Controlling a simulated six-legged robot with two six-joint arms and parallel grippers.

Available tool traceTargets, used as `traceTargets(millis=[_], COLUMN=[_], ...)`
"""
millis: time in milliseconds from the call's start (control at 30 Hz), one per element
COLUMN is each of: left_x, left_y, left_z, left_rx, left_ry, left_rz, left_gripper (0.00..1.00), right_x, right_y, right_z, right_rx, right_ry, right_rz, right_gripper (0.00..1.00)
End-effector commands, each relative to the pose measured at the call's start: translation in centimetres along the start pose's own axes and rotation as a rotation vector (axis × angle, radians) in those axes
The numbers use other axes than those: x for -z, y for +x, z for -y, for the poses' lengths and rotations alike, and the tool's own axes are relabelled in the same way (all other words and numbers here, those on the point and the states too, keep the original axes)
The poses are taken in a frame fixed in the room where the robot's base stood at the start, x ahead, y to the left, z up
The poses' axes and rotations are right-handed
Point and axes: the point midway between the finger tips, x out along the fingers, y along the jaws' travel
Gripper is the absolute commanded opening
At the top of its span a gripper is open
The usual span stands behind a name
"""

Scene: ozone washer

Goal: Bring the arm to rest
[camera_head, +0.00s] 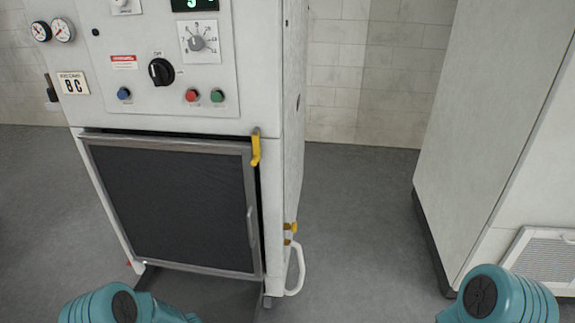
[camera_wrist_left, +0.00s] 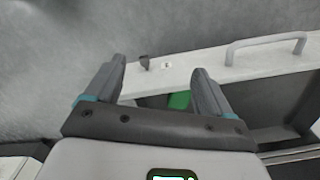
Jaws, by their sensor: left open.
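My left gripper (camera_wrist_left: 158,68) shows in the left wrist view, its two dark grey fingers spread apart. I see nothing held between them. Behind the fingers is a pale bar (camera_wrist_left: 235,65) with a grey handle (camera_wrist_left: 265,44), and a small green patch (camera_wrist_left: 179,100) shows in the gap. I cannot tell whether a finger touches the bar. In the head view only teal parts of my arms show at the bottom left and bottom right. Neither gripper is in that view, and my right gripper is in no view.
A white cabinet (camera_head: 490,110) stands at right. Grey floor (camera_head: 355,220) lies clear between them.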

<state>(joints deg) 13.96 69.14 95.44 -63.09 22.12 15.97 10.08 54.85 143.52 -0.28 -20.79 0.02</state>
Motion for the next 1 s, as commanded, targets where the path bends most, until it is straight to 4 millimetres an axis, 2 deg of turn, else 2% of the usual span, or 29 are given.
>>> traceTargets(millis=[67,400,700,867,933,1000], left_x=[0.1,-1.8,-5.0,-8.1,-10.0,-9.7], left_y=[0.0,-2.4,-6.0,-8.1,-9.0,-12.1], left_z=[0.0,-9.4,-15.9,-17.9,-18.3,-18.1], left_rx=[0.000,-0.262,-0.390,-0.372,-0.339,-0.338], left_ry=[0.000,-0.188,-0.454,-0.629,-0.705,-0.704], left_rz=[0.000,-0.068,-0.111,-0.112,-0.105,-0.110], left_gripper=[0.82,0.82,0.82,0.82,0.82,0.82], right_x=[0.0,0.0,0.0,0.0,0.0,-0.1], right_y=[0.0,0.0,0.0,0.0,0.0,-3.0], right_z=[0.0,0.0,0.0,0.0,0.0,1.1], right_rx=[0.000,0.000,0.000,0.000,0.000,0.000], right_ry=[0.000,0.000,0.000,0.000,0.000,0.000], right_rz=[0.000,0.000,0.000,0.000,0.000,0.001], right_gripper=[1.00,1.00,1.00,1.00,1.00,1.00])
